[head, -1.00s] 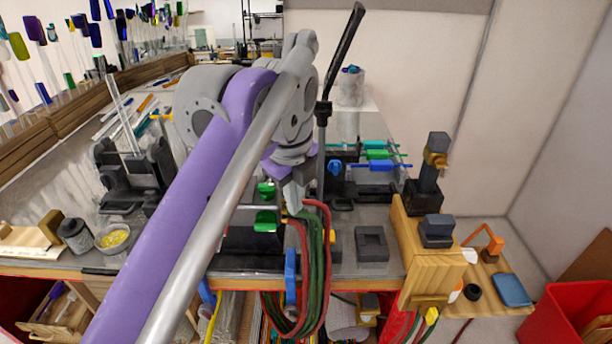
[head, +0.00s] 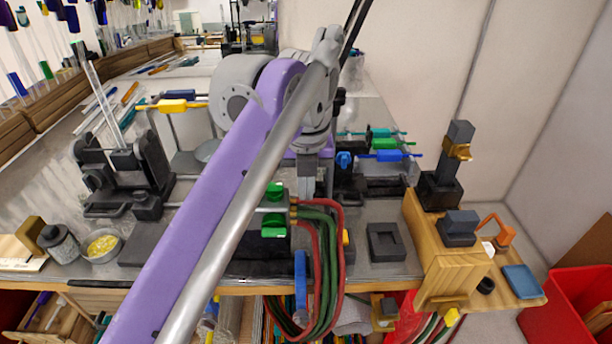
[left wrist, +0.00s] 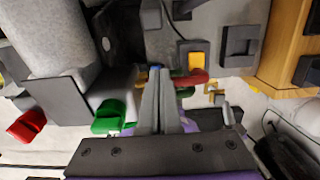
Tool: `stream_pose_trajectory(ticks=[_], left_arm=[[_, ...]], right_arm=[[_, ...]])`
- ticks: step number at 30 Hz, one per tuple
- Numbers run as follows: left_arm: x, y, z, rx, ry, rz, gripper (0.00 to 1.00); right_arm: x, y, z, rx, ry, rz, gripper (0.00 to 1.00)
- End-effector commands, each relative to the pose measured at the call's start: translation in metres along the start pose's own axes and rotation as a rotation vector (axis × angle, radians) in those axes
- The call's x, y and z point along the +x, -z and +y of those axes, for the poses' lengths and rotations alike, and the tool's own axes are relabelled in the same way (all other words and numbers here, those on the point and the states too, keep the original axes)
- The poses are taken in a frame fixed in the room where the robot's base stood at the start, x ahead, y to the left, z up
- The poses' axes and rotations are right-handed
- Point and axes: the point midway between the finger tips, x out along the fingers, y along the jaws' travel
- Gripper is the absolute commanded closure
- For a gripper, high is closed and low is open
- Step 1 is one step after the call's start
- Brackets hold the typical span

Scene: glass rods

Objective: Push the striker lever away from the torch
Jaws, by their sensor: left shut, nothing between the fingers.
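The torch appears to be the grey body with two green knobs (head: 274,191) and red and green hoses (head: 322,225) at the bench's front middle. A green knob (left wrist: 110,117) and a red knob (left wrist: 27,125) show in the left wrist view. My left gripper (head: 304,196) is shut and empty just right of the knobs, above the hoses; its fingers show in the left wrist view (left wrist: 160,95). A small yellow-tipped piece (head: 346,237) right of the hoses may be the striker lever; it also shows in the left wrist view (left wrist: 193,52). Contact cannot be told.
A dark square block (head: 388,242) lies right of the hoses. A wooden stand (head: 442,275) holds dark pieces at the right. Coloured rods (head: 385,145) rest behind. A glass bowl (head: 102,245) and a dark rod holder (head: 125,175) stand at left.

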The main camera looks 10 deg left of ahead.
Motion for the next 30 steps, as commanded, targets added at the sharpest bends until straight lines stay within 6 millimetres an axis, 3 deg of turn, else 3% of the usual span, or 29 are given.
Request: stream_pose_trajectory(ticks=[3,5,12,26,30], left_arm=[[0.027,0.000,0.000,-0.001,0.000,0.000,1.00],[0.035,-0.002,0.000,-0.001,0.000,-0.001,1.00],[0.018,-0.033,0.000,-0.001,0.000,-0.002,1.00],[0.018,-0.038,0.000,-0.001,0.000,-0.001,1.00],[0.010,-0.049,0.000,-0.002,0.001,-0.004,1.00]], right_arm=[[0.004,-0.004,0.000,0.000,0.000,-0.003,1.00],[0.004,-0.004,0.000,0.000,0.000,-0.003,1.00],[-0.006,0.007,0.000,0.000,0.000,0.006,1.00],[-0.007,0.008,0.000,0.000,0.000,0.006,1.00],[-0.017,0.019,0.000,0.000,0.000,0.016,1.00]])
